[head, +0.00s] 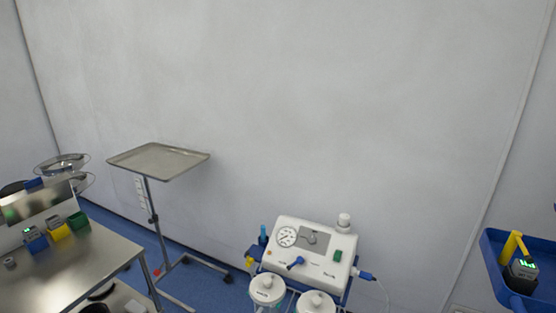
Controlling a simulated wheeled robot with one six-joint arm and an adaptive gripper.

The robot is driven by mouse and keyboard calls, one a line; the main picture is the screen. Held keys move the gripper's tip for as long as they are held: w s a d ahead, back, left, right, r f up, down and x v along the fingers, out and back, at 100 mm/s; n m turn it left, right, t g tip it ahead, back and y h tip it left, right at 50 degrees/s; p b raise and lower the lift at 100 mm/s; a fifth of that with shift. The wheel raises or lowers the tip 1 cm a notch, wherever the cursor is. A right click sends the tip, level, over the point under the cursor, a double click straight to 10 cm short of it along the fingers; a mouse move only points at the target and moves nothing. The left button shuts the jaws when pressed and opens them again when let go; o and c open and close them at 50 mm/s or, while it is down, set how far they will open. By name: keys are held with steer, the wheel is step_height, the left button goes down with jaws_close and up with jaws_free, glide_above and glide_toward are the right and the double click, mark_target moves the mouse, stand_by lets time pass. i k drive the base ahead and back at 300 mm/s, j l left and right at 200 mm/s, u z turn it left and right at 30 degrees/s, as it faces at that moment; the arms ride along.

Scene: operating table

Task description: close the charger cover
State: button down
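No charger cover can be clearly made out. On the steel table (85,265) at the lower left stand small blocks: a blue one with a lit display (36,242), a yellow one (61,233) and a green one (78,222). Behind them a shiny slanted panel (38,203) stands up; I cannot tell whether it is a cover. At the right edge, a blue tray (494,264) holds a dark device with a green display (522,269) and a yellow part (511,243). My gripper is not in view.
A steel tray stand (158,161) stands on the blue floor (209,284) left of centre. A white suction unit (317,262) with a gauge and white-lidded jars stands at the lower middle. A plain wall (300,110) fills the back. Floor shows between table, stand and unit.

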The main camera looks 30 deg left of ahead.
mark_target(38, 196)
steer(key=u, duration=2.1)
steer(key=i+l, duration=0.2)
steer(key=l, duration=0.25)
steer(key=i+l, duration=0.2)
steer(key=l, duration=0.2)
steer(key=i+l+z, duration=0.1)
steer(key=l, duration=0.35)
steer(key=i+l, duration=0.55)
steer(key=l, duration=0.25)
steer(key=z, duration=0.05)
